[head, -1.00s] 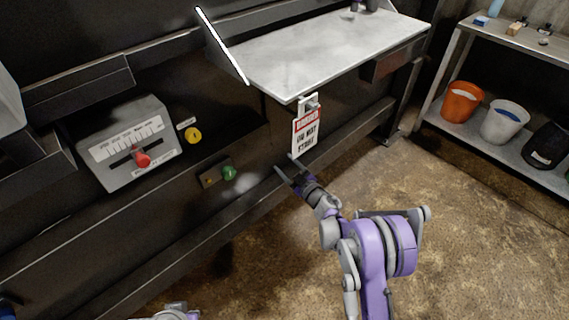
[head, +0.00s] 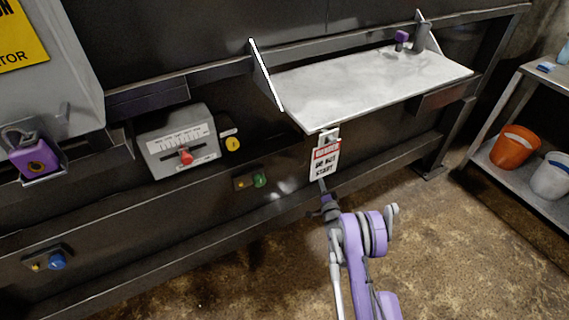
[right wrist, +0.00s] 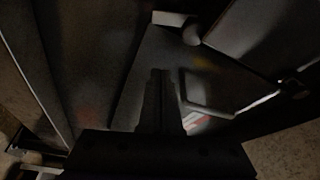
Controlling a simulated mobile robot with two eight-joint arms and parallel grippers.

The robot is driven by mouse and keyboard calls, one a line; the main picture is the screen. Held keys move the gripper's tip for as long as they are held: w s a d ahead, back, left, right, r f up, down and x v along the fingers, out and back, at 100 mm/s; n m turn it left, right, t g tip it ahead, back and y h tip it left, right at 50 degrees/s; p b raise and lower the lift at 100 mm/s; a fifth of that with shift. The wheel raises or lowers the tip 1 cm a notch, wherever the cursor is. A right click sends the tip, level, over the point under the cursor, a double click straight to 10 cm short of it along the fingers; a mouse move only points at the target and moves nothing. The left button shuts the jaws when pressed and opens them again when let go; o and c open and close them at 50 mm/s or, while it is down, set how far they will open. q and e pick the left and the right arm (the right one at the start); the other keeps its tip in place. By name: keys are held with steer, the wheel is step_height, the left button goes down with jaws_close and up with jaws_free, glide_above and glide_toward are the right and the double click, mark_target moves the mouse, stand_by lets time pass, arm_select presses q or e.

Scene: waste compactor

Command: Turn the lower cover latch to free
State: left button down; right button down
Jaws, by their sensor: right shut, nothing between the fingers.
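No part is clearly marked as the lower cover latch, and I cannot tell which one it is. A green knob (head: 260,180) sits on a small plate low on the dark machine front. A blue knob (head: 57,260) sits on a similar plate at the lower left. My right gripper (head: 321,184) is shut and empty just below the hanging danger tag (head: 325,160), to the right of the green knob and apart from it. In the dark right wrist view its closed fingers (right wrist: 158,82) point toward a grey panel beside a pale loop-shaped part (right wrist: 208,92). My left gripper is out of view.
A grey box with a red lever (head: 185,157) and a yellow knob (head: 232,144) are above the green knob. A pale shelf (head: 370,85) juts out above the tag. A purple padlock (head: 37,158) hangs at the left. Buckets (head: 515,147) stand on a right-hand rack. The floor is clear.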

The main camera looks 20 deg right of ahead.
steer(key=w+a+b, duration=0.1)
steer(key=w, duration=0.8)
steer(key=shift+w+a+f, duration=0.15)
steer(key=shift+a, duration=0.05)
